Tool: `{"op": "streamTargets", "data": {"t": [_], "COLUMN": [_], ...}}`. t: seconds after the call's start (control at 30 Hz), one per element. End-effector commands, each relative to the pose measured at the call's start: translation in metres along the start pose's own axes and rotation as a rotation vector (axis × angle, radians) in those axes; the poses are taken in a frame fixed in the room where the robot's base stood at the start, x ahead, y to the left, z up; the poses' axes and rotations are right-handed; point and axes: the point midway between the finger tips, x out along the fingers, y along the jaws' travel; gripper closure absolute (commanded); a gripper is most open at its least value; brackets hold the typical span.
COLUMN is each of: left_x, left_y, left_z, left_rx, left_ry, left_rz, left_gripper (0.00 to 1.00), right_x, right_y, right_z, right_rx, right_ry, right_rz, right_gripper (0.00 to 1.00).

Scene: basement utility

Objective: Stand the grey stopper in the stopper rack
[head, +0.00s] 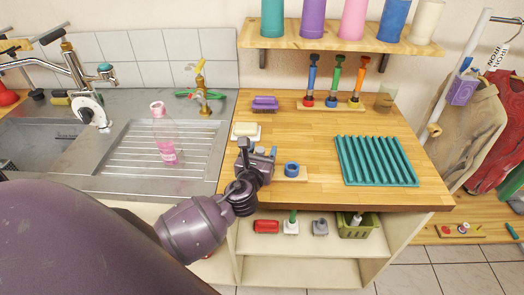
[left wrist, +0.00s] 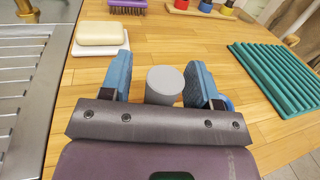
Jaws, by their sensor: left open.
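The grey stopper (left wrist: 164,84), a short upright cylinder, stands between the two blue fingers of my left gripper (left wrist: 163,82) in the left wrist view. The fingers are open, with a gap on each side of it. In the head view my left gripper (head: 258,152) is low over the front left of the wooden worktop and largely hides the stopper. Just right of it is a small wooden block with a blue ring (head: 291,169). A teal ribbed rack (head: 377,161) lies farther right. I cannot tell which holder is the stopper rack. My right gripper is not in view.
A soap bar on a white dish (head: 246,131) and a purple brush (head: 264,103) are behind my left gripper. A wooden stand (head: 331,105) with coloured upright tools is at the back. The worktop's middle is clear.

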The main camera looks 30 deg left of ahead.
Motion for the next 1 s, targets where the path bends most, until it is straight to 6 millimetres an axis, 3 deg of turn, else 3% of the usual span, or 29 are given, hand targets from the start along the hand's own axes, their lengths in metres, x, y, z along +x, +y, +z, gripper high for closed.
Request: {"op": "streamTargets", "data": {"t": [0.17, 0.6, 0.8, 1.0], "left_x": [-0.018, -0.092, -0.106, -0.107], "left_y": [0.000, 0.000, 0.000, 0.000], "left_z": [-0.001, -0.002, -0.001, 0.000], "left_rx": [0.000, -0.001, -0.001, 0.000], "left_ry": [0.002, 0.003, 0.002, 0.000], "left_rz": [0.000, 0.001, 0.001, 0.000], "left_gripper": [0.44, 0.44, 0.44, 0.44], "right_x": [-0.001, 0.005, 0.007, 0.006], "right_y": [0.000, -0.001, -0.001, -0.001], "right_z": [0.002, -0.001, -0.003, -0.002], "right_rx": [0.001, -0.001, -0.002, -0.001], "right_ry": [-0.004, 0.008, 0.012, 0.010], "right_rz": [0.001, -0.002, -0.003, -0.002], "right_gripper": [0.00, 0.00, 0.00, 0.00]}}
